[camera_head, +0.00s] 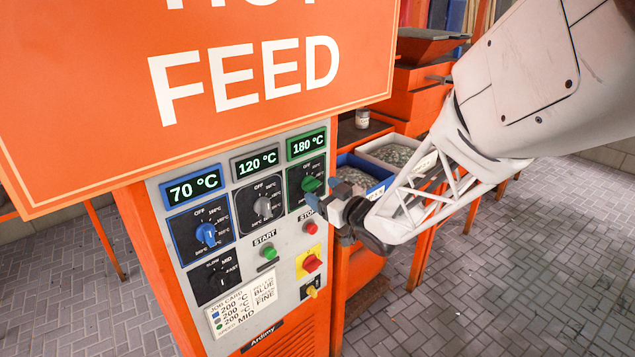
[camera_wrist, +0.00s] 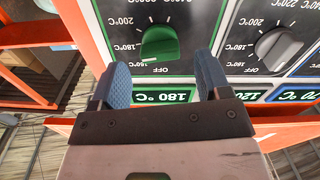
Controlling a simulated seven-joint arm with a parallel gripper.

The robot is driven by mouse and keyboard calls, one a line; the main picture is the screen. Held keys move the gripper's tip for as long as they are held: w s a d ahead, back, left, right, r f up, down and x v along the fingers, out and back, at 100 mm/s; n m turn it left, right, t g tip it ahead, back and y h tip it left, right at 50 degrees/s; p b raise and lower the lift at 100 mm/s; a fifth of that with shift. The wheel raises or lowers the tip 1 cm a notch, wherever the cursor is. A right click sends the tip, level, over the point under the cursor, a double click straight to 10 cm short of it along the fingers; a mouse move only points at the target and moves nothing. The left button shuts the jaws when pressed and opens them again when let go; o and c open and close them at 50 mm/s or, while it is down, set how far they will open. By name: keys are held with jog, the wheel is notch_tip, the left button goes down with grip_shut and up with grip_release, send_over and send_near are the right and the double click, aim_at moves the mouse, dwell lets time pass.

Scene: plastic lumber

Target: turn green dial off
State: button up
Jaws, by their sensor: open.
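The green dial (camera_head: 312,183) is on the upper right of the control panel, under a green-framed display reading 180 °C (camera_head: 307,144). In the wrist view the panel appears upside down, and the green dial (camera_wrist: 160,43) lies ahead, between the lines of my two fingers. My gripper (camera_head: 325,193) is close to the dial at the panel's right side. In the wrist view my gripper (camera_wrist: 160,78) is open, its blue pads on either side with nothing between them. The dial's pointer is hard to read exactly; the OFF mark shows on its scale.
A grey dial (camera_head: 263,207) and a blue dial (camera_head: 206,233) sit left of the green one. Below are a red stop button (camera_head: 310,228), a green start button (camera_head: 269,252) and a red knob on yellow (camera_head: 311,263). An orange sign (camera_head: 200,100) overhangs the panel. Bins stand right.

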aim_at(315, 188)
jog(key=shift+x, duration=1.55)
jog(key=shift+c, duration=0.4)
jog(key=c, duration=0.8)
jog(key=shift+c, duration=0.2)
